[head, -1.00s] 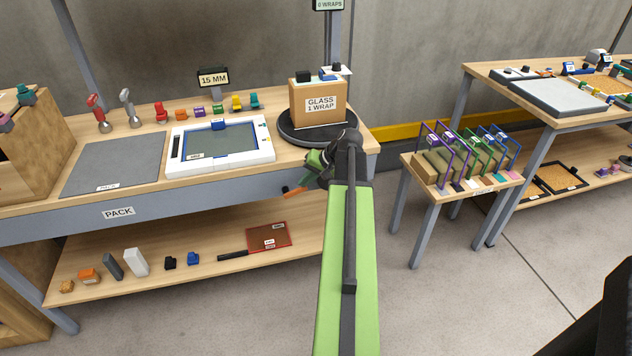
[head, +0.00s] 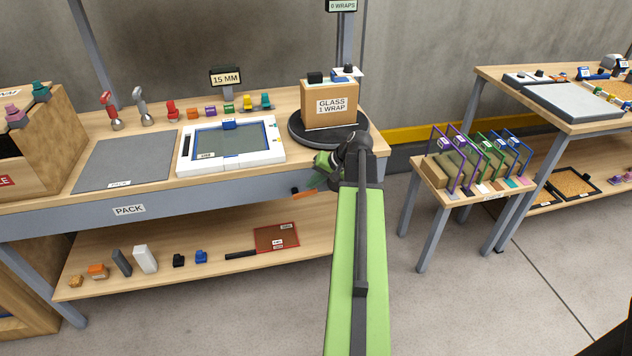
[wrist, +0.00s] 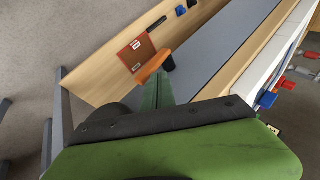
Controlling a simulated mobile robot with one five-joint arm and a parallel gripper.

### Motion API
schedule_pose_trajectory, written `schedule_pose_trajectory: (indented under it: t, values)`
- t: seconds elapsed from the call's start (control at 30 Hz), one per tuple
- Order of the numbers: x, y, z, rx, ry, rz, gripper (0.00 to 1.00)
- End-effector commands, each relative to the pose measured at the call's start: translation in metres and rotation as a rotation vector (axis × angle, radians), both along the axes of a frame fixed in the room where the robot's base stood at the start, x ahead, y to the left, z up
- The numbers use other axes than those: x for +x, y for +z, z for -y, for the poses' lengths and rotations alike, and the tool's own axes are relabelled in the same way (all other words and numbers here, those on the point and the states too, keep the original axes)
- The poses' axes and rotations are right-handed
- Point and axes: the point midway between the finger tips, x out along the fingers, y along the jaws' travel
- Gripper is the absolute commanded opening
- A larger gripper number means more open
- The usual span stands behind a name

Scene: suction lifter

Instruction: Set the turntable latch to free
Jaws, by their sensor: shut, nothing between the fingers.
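The turntable is a dark round disc (head: 300,133) on the right end of the packing bench, with a cardboard box (head: 318,112) marked "GLASS 1 WRAP" on it. An orange lever (head: 303,192), which looks like the latch, sticks out at the bench's front edge below the turntable. It also shows in the wrist view (wrist: 152,66), with a dark pivot at one end. My gripper (head: 319,182) is shut and empty, just right of the lever in the head view. In the wrist view my green fingers (wrist: 158,94) reach close to the lever; I cannot tell whether they touch. The arm hides part of the bench edge.
A white frame tray (head: 232,145) and a grey mat (head: 125,162) lie on the bench. The lower shelf holds a red-brown board (head: 277,236) and small blocks. A small rack stand (head: 470,185) is to the right. Floor between is clear.

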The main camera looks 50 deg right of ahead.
Motion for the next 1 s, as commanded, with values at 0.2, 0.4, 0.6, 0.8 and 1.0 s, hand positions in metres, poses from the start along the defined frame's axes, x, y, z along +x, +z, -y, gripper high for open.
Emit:
schedule_pose_trajectory:
  t: [0.2, 0.4, 0.6, 0.8, 1.0]
  values:
    - [-0.008, 0.054, -0.001, 0.000, -0.001, 0.000, 0.00]
    - [-0.042, 0.087, 0.018, -0.001, -0.003, 0.000, 0.00]
    - [-0.060, 0.100, 0.028, 0.000, 0.000, 0.000, 0.00]
    - [-0.063, 0.100, 0.029, 0.000, 0.001, 0.001, 0.00]
    - [-0.061, 0.100, 0.028, 0.000, 0.005, 0.000, 0.00]
